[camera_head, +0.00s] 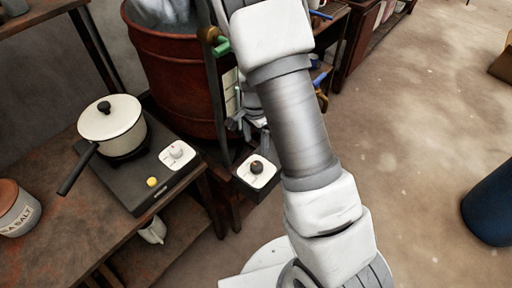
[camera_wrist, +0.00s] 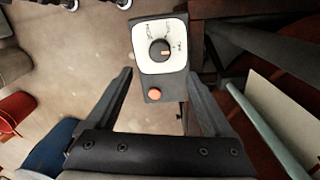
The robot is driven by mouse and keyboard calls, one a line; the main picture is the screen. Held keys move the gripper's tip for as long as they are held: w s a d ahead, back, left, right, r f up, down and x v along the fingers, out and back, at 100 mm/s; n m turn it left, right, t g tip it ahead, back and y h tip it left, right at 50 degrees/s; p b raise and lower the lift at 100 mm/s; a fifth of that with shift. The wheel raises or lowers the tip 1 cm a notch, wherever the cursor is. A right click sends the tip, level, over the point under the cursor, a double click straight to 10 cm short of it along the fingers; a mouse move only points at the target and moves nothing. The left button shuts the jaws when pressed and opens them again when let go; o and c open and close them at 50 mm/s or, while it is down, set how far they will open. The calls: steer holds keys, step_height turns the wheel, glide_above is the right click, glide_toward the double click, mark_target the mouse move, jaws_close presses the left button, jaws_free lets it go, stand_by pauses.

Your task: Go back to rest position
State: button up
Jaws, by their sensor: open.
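My gripper (camera_wrist: 157,98) is open and empty in the wrist view, its two dark fingers spread apart. The gap between the fingers and the box cannot be judged exactly. In the head view my arm reaches up across the middle and hides most of the gripper. The same knob (camera_head: 256,167) shows on its box to the left of my arm.
A large rusty red vat (camera_head: 178,80) stands behind the box. At left, a table (camera_head: 60,235) bears a hot plate (camera_head: 133,190) with a lidded white pot (camera_head: 112,125), and a salt jar (camera_head: 16,210). A blue barrel (camera_head: 490,205) stands at right. The floor (camera_head: 420,130) between is clear.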

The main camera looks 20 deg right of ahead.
steer(key=shift+r, duration=0.25)
stand_by(0.3)
steer(key=s+a+r+n+t+y, duration=0.1)
steer(key=s+r+n, duration=0.2)
steer(key=r, duration=0.6)
steer(key=s+a+r+n+t, duration=0.1)
steer(key=s+r+n, duration=0.2)
steer(key=r, duration=0.6)
steer(key=s+d+r+n+t+h, duration=0.15)
steer(key=s+r+n+t, duration=0.4)
steer(key=s+r, duration=0.8)
step_height(320, 180, up, 9)
steer(key=s+n+g+p, duration=0.1)
steer(key=p, duration=1.1)
steer(key=shift+d+r+n+y, duration=0.15)
steer(key=shift+d+n+y, duration=0.2)
